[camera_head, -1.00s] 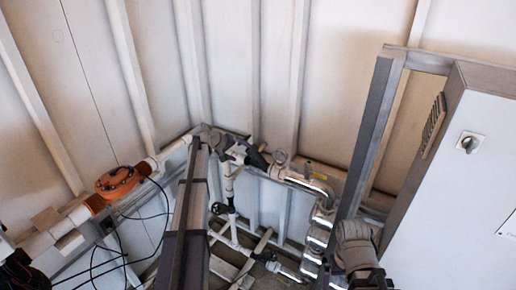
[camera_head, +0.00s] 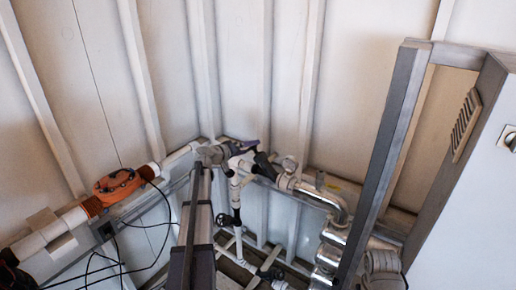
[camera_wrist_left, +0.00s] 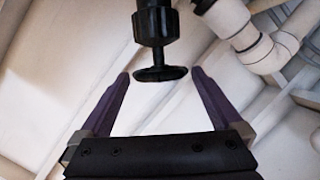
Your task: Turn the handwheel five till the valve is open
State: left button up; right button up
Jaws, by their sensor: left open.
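A black handwheel (camera_wrist_left: 160,73) hangs below a black valve stem in the left wrist view. My left gripper (camera_wrist_left: 160,85) is open, with one purple finger on each side of the wheel; I see gaps at both sides, and depth is hard to judge. In the head view, my left gripper (camera_head: 246,148) is up at the pipework in the corner, beside a black valve body (camera_head: 265,166). The wheel itself is hard to make out there. My right gripper is not in view.
White pipe with an orange flanged fitting (camera_head: 118,184) and loose black cables run at left. A grey frame post (camera_head: 385,160) and a white cabinet (camera_head: 470,220) stand further right.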

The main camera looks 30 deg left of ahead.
pick_arm(q)
jog(key=b+x, duration=0.1)
jog(key=x, duration=0.5)
jog(key=shift+w, duration=0.15)
jog(key=c, duration=1)
